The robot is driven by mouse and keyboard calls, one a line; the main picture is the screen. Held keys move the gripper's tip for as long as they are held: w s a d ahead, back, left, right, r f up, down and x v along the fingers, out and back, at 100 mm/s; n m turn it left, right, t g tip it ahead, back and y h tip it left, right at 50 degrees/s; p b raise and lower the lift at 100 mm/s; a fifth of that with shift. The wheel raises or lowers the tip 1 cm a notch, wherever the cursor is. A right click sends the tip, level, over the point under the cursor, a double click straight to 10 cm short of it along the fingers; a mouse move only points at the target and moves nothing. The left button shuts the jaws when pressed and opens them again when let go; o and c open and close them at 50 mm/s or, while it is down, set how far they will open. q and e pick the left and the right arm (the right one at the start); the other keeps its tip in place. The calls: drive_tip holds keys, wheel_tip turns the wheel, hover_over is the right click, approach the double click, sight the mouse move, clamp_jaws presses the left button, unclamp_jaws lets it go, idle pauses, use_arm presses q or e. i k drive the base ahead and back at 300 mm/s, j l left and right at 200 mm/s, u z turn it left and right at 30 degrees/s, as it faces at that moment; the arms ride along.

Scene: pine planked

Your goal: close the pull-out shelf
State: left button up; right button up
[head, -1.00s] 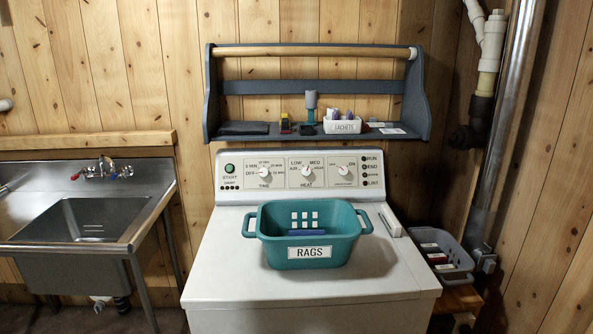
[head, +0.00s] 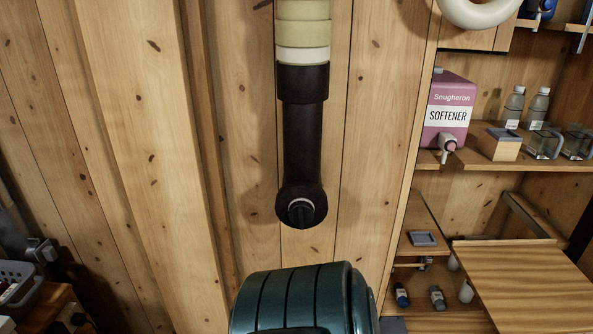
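A flat wooden board that looks like the pull-out shelf (head: 525,285) is at the lower right of the head view. It juts out from the wooden shelving, and its near part is cut off by the frame edge. How far it is pulled out cannot be told exactly. Neither of my grippers is in view.
A dark teal rounded, ribbed thing (head: 300,300) stands at the bottom centre, below a black pipe (head: 303,130) on the plank wall. A pink softener box (head: 450,103) and bottles stand on the shelf above the board. A grey basket (head: 18,280) is at the lower left.

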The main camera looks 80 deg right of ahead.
sight(524, 285)
drive_tip(key=z, duration=4.55)
